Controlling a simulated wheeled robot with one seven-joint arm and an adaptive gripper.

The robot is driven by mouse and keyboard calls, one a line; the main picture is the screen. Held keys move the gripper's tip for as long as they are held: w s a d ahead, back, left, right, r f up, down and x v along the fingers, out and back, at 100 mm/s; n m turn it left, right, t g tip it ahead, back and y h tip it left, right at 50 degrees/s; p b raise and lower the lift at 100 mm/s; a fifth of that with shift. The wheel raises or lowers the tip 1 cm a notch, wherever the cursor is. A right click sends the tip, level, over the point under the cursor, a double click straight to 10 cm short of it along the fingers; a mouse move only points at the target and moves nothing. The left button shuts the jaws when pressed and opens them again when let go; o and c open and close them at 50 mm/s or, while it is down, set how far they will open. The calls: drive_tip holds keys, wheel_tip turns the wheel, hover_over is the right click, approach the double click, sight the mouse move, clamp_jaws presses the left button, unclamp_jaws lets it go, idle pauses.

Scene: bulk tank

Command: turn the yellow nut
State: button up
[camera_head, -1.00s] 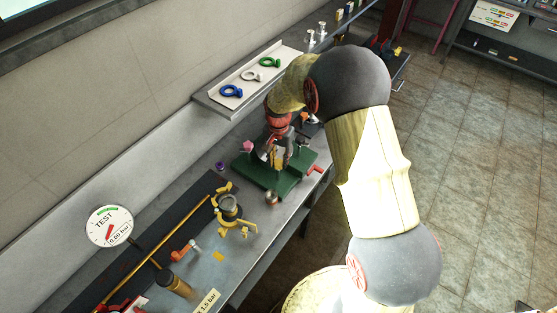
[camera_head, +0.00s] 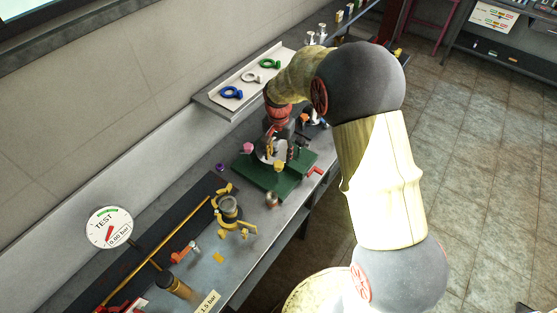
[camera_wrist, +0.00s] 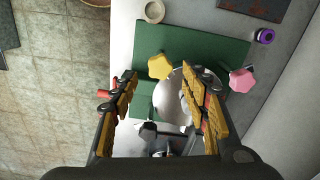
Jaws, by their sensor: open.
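The yellow nut (camera_wrist: 160,66) is a lobed star knob at the rim of a round pale metal part (camera_wrist: 172,100) on a green base plate. It also shows in the head view (camera_head: 278,166), at the near side of the fixture. My gripper (camera_wrist: 163,80) is open and empty, its two fingers spread above the fixture. In the wrist view the nut lies between the fingertip ends, apart from both pads.
A pink star knob (camera_wrist: 241,80) sits right of the nut, with a purple ring (camera_wrist: 264,36) beyond. A shelf (camera_head: 226,103) with coloured eye rings stands behind. A test gauge (camera_head: 110,228) and loose parts lie left.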

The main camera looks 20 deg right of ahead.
sight(279, 164)
wheel_tip(279, 164, up, 8)
drive_tip(key=shift+f, duration=0.15)
idle(0.6)
drive_tip(key=s+r+n+t+b, duration=0.2)
drive_tip(key=s+b, duration=0.1)
drive_tip(key=s, duration=0.6)
drive_tip(key=s+r+n+t+b, duration=0.1)
drive_tip(key=s+r+n+b, duration=0.2)
drive_tip(key=s, duration=0.7)
drive_tip(key=s+a+r+n+t+b, duration=0.1)
drive_tip(key=s+r+n+t+b, duration=0.1)
drive_tip(key=s, duration=0.8)
drive_tip(key=shift+r+n+t+b, duration=0.25)
drive_tip(key=shift+n+b, duration=0.45)
drive_tip(key=shift+b, duration=0.55)
